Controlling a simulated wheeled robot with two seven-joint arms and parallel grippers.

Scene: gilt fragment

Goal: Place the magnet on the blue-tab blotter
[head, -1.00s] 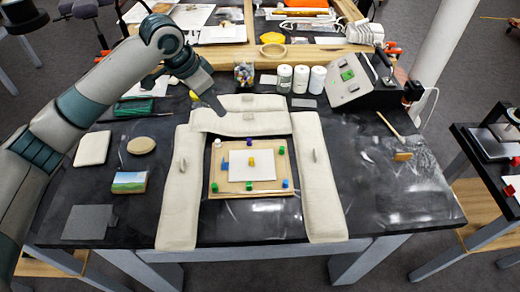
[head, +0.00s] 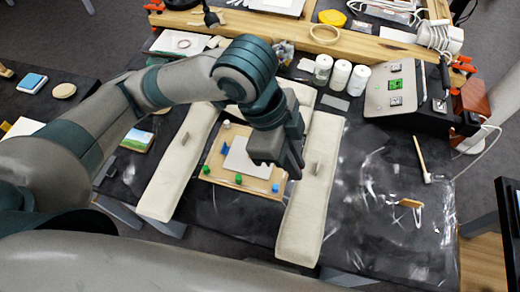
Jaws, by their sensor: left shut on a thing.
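My left gripper (head: 290,166) reaches in over the right side of a wooden board (head: 250,182) and points down. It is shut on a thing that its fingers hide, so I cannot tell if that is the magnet. A white sheet (head: 246,163) lies on the board, with a blue tab (head: 224,146) at its left edge; it appears to be the blue-tab blotter. Small magnet-like pieces sit along the board's edge: a white one (head: 226,124), a green one (head: 238,179) and a blue one (head: 275,188). My arm hides the board's upper right. My right gripper is out of view.
Long cream bolsters flank the board at left (head: 178,172) and right (head: 308,205). White jars (head: 340,74) and a grey instrument box (head: 395,97) stand behind to the right. A small picture box (head: 137,140) lies left. The dark table at right is mostly clear.

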